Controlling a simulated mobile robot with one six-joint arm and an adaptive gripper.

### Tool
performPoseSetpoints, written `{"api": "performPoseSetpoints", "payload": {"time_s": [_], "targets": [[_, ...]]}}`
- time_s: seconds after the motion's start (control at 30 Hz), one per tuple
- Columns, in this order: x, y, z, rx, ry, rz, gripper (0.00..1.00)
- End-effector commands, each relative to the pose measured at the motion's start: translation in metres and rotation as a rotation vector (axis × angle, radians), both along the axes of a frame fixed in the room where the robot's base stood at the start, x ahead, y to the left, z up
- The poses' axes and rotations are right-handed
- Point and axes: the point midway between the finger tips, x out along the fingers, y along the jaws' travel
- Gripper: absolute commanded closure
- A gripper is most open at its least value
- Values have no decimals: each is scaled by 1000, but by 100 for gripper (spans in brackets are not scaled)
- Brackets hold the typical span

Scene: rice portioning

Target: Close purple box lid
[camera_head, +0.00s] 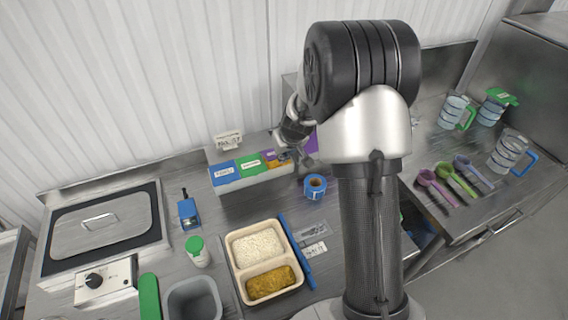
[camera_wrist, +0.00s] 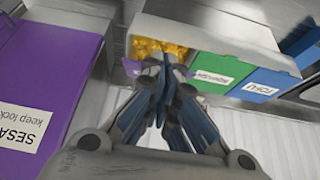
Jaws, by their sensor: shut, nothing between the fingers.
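The purple lid (camera_wrist: 62,62) fills the left of the wrist view, with a white label reading "SESA… keep lock…". In the head view a purple patch (camera_head: 309,142) shows behind my gripper, partly hidden by the arm. The white box (camera_wrist: 152,22) has an uncovered compartment with yellow-orange contents (camera_wrist: 150,47), so the purple lid stands open beside it. My gripper (camera_wrist: 163,68) is shut and empty, its fingertips near the edge of that open compartment. In the head view my gripper (camera_head: 290,155) is at the right end of the box row; whether it touches anything is unclear.
The green lid (camera_head: 250,164) and blue lid (camera_head: 223,173) are closed beside the open compartment. A tray (camera_head: 229,246) of rice and brown food lies nearer. A small sign (camera_head: 229,140) stands behind the boxes.

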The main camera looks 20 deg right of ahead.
Motion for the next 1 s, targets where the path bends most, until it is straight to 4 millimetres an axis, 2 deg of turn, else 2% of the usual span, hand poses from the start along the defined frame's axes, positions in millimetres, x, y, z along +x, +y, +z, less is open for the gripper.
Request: {"api": "performPoseSetpoints", "payload": {"time_s": [0.2,0.4,1.0], "targets": [[-8,0,-18,-1,0,0,100],[-13,-1,-25,0,0,-1,100],[-13,0,-22,0,1,-1,100]]}}
